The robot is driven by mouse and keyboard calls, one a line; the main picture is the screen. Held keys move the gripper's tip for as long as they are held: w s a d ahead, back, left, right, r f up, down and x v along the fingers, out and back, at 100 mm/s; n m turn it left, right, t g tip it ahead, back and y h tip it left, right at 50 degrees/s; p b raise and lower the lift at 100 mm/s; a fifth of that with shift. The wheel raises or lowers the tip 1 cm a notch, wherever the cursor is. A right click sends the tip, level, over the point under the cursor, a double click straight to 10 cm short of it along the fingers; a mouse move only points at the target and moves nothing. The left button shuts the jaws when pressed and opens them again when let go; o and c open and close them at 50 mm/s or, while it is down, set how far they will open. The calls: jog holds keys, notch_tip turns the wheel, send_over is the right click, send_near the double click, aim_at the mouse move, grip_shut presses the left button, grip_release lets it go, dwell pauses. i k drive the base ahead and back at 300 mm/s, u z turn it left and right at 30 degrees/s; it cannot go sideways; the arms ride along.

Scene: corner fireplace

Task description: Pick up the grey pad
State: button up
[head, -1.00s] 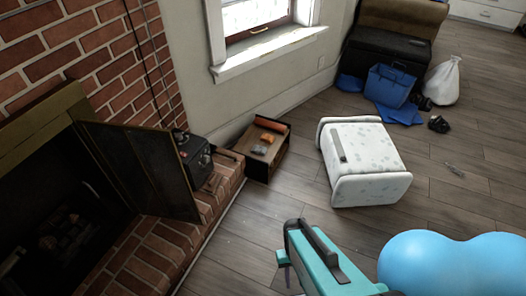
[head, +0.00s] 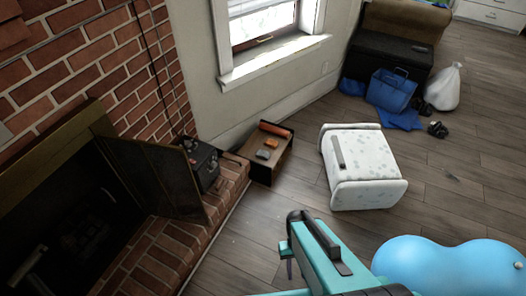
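A small grey pad (head: 263,154) lies on top of a low wooden box (head: 254,172) beside the brick hearth, in the head view. A small orange item (head: 271,144) lies just behind it, and an orange roll (head: 275,130) lies along the far edge of the box. My gripper (head: 289,266) is at the end of my teal arm, low in the picture, nearer to me than the box and well apart from the pad. My arm hides most of it, and whether its fingers are open does not show.
A white patterned ottoman (head: 366,167) with a grey strip on top stands right of the box. A blue peanut-shaped ball (head: 450,265) lies at the lower right. The brick hearth (head: 185,233) and a dark fireplace door (head: 155,180) border the left. Wooden floor between box and ottoman is clear.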

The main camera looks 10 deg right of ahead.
aim_at(262, 155)
jog(key=z, duration=0.1)
jog(key=i, duration=1.1)
jog(key=z, duration=0.65)
jog(key=k, duration=0.2)
jog(key=u, duration=3.15)
